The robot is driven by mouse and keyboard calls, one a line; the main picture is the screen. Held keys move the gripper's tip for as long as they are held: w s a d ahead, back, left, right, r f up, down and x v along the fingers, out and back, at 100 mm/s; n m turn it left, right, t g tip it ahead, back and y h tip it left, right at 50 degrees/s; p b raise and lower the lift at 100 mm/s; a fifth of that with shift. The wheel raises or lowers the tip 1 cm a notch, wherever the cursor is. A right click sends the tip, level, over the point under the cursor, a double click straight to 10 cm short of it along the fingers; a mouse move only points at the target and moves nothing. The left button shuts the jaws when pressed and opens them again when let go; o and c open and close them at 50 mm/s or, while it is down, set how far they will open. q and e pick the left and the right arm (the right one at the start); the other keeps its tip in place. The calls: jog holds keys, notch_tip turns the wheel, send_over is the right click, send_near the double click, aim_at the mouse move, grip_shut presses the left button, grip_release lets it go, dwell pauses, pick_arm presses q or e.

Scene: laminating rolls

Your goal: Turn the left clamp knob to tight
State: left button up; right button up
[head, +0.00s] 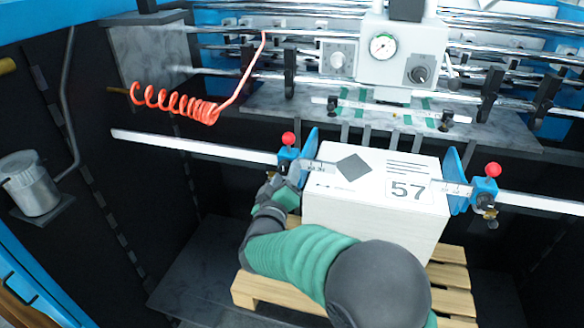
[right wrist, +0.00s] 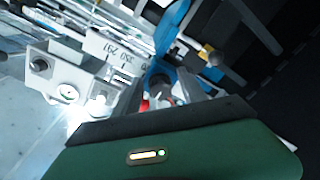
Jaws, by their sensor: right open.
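The left clamp (head: 288,158) is blue with a red ball on top and sits on a scaled rail, at the left side of a white box. My right gripper (head: 276,188) is at the lower front of this clamp, and its jaws are open. In the right wrist view, a dark round knob (right wrist: 158,84) shows close to the open fingers (right wrist: 162,97), with the blue clamp (right wrist: 170,38) behind it. I cannot tell whether the fingers touch the knob. In the head view, the gripper hides the left knob. My left gripper is out of view.
The white box (head: 375,209) marked 57 stands on a wooden pallet (head: 262,291). A gauge unit (head: 402,55), rollers and a coiled orange hose (head: 176,103) are behind. A metal canister (head: 32,184) is at the left.

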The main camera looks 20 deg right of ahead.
jog(key=shift+s+r, duration=0.35)
jog(key=shift+a+r, duration=0.1)
jog(key=shift+a, duration=0.75)
jog(key=shift+c, duration=1.4)
jog(key=shift+w+a, duration=0.1)
jog(key=shift+a, duration=0.1)
jog(key=shift+c, duration=2.6)
jog(key=shift+d, duration=0.3)
jog(key=shift+c, duration=1.1)
jog(key=shift+s+d, duration=0.3)
jog(key=shift+d, duration=0.15)
grip_shut()
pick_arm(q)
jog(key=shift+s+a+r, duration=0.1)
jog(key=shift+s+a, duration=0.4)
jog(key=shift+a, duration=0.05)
pick_arm(e)
jog(key=shift+a, duration=0.2)
